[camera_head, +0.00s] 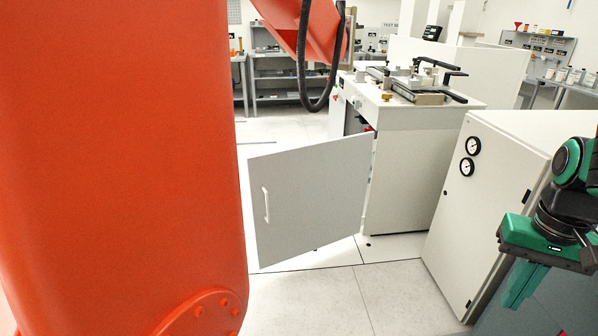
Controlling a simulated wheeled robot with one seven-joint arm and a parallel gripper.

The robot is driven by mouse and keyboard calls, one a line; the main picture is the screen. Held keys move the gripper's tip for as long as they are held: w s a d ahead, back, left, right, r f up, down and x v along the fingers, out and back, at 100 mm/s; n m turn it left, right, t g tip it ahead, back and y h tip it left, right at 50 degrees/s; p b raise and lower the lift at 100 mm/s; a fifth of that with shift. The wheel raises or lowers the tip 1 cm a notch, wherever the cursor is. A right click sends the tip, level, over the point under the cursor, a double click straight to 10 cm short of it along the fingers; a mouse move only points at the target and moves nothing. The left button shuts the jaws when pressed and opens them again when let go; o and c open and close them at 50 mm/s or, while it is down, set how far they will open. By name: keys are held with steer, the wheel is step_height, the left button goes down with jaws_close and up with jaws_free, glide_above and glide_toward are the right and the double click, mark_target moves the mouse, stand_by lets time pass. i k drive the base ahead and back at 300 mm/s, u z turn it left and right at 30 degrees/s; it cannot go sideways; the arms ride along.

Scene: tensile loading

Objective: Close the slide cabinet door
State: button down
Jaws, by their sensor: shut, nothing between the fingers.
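The grey slide cabinet door (318,192) stands wide open, swung out from the white cabinet (415,172). Its hinge side is at the right, against the cabinet. A white vertical handle (266,205) sits near its free left edge. The door's lower left part is close to the orange structure in the picture. My gripper (517,300), green and black, is at the far right, pointing down. It is shut and empty, well apart from the door. Most of the cabinet's inside is hidden behind the door.
A large orange structure (115,150) fills the left foreground and hides what lies behind it. A white cabinet with two gauges (485,185) stands between the door and my gripper. Clear floor tiles (330,290) lie before the door. A metal fixture (415,88) tops the cabinet.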

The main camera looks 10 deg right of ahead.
mark_target(305, 199)
steer(key=i, duration=0.3)
steer(key=u, duration=0.05)
steer(key=k, duration=1.2)
steer(key=z, duration=0.1)
steer(key=i, duration=1.75)
steer(key=u, duration=0.65)
